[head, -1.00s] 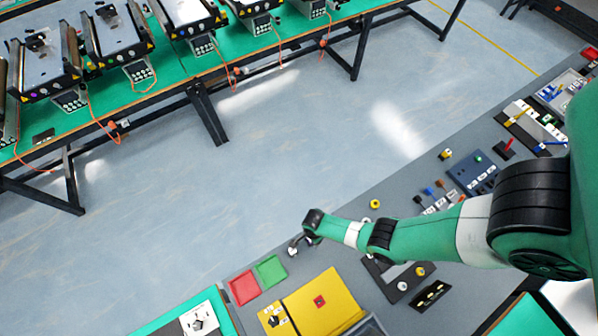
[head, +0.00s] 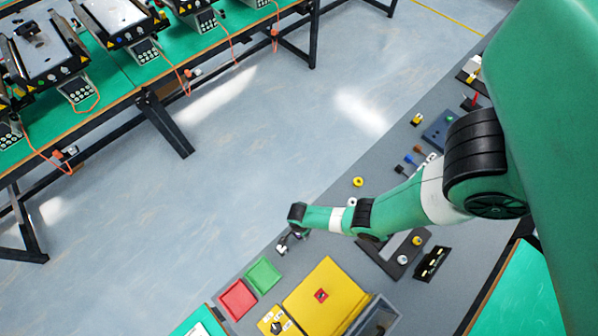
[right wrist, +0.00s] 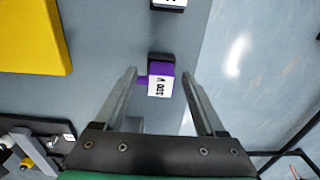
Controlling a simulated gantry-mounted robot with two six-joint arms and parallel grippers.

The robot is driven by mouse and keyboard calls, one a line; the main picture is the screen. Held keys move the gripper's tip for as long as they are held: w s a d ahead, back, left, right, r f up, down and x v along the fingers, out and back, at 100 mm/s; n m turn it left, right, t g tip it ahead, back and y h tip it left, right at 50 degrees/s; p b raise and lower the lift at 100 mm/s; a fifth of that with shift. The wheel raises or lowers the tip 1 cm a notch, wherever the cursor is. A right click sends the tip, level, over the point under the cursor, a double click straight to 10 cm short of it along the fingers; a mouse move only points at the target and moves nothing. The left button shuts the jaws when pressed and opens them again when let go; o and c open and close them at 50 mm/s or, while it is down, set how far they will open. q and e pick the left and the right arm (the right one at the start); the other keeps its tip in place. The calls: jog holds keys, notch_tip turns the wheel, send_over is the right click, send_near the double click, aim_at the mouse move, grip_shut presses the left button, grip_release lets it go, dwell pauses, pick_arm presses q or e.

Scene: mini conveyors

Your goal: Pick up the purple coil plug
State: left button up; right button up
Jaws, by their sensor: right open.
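The purple coil plug (right wrist: 165,69) shows in the right wrist view, with a white printed label on its face and a dark part at its far end. It lies on the grey bench between the tips of my right gripper (right wrist: 158,76). The gripper is open, with a visible gap on the plug's right side; the left finger is close to it. In the head view my right gripper (head: 286,243) is over the bench's far edge, and I cannot make out the plug there. My left gripper is not in view.
In the head view, a red tray (head: 238,299) and a green tray (head: 263,275) sit near the gripper, beside a yellow box (head: 318,296). A grey bin (head: 376,318) stands right of it. Open floor lies beyond the bench edge, then mini conveyors (head: 45,52) on a green table.

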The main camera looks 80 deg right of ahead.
jog(key=shift+r, duration=0.1)
grip_shut()
jog(key=shift+r, duration=0.15)
